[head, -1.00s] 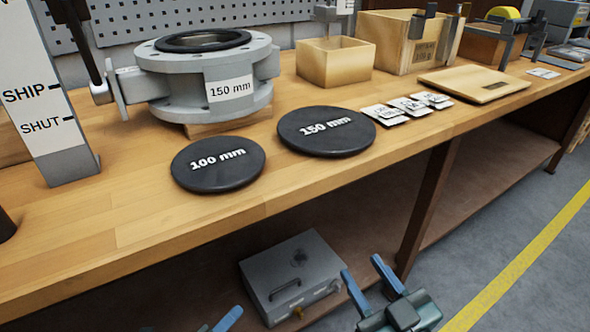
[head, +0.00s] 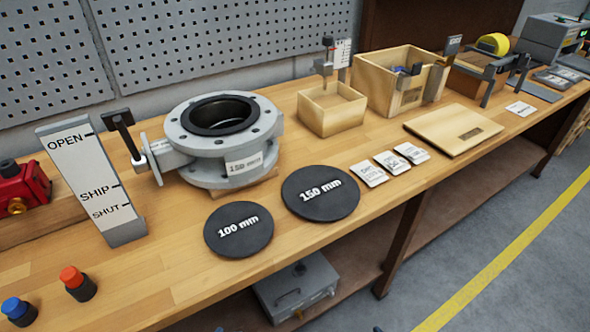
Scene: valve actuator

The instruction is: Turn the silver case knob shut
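The silver case (head: 288,286) is a grey box on the shelf under the bench, at the bottom of the head view. Its upper part is partly hidden by the bench edge. A dark handle (head: 288,298) is on its front, and a small brass-coloured knob (head: 331,292) is near its right front corner. The knob's setting is too small to read. Only a blue tip of my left gripper (head: 219,329) shows at the bottom edge, left of the case. A blue tip of my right gripper (head: 377,329) shows right of the case. Both appear apart from the case.
On the bench (head: 185,285) stand a grey valve body (head: 205,172), an OPEN/SHIP/SHUT scale plate (head: 92,180), black 100 mm (head: 238,240) and 150 mm (head: 325,205) discs, and wooden boxes (head: 398,92). A bench leg (head: 400,250) stands right of the case.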

